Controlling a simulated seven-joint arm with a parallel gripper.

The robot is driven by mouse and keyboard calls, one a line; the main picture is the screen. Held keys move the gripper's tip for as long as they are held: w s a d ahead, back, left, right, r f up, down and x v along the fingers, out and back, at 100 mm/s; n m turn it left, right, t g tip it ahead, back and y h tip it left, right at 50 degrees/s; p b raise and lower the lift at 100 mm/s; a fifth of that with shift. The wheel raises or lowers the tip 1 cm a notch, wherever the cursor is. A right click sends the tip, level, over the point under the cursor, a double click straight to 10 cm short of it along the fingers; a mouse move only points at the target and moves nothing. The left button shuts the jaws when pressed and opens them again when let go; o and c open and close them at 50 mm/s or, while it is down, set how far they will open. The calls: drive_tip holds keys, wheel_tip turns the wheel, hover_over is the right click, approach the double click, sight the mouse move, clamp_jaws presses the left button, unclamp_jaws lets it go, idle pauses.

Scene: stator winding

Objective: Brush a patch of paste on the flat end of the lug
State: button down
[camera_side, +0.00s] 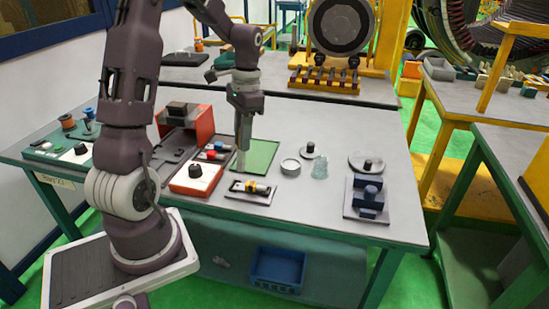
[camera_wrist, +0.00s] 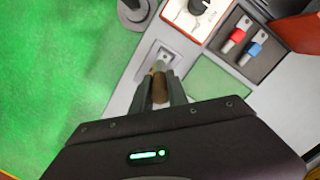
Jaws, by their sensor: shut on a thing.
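My gripper (camera_wrist: 160,92) is shut on a short brown brush-like tool (camera_wrist: 160,88), which points away from the wrist with a paler tip. Past the tip lies a small grey plate (camera_wrist: 145,65) with a pale metal piece, likely the lug (camera_wrist: 164,54), partly covered by the tool. I cannot tell whether the tip touches it, and no paste can be made out. In the side view my gripper (camera_side: 242,170) hangs pointing down behind a small plate (camera_side: 232,194) near the table's front edge. That plate carries a yellow, dark and red cylindrical part (camera_side: 253,187).
A green mat (camera_side: 262,156) lies behind the plate. A red box with a knob (camera_side: 197,180) and a tray with red and blue pieces (camera_side: 213,152) stand left.

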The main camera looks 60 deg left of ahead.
sight(241, 155)
drive_tip(key=shift+s+a+r, duration=0.1)
drive_tip(key=shift+s+a, duration=0.2)
drive_tip(key=shift+a, duration=0.1)
drive_tip(key=shift+f, duration=2.35)
drive_tip(key=shift+f, duration=0.65)
drive_tip(key=shift+w+a, duration=0.1)
drive_tip(key=shift+w, duration=0.05)
drive_tip(key=shift+s+d, duration=0.25)
drive_tip(key=shift+s, duration=0.05)
drive_tip(key=shift+w+a, duration=0.1)
drive_tip(key=shift+w, duration=0.05)
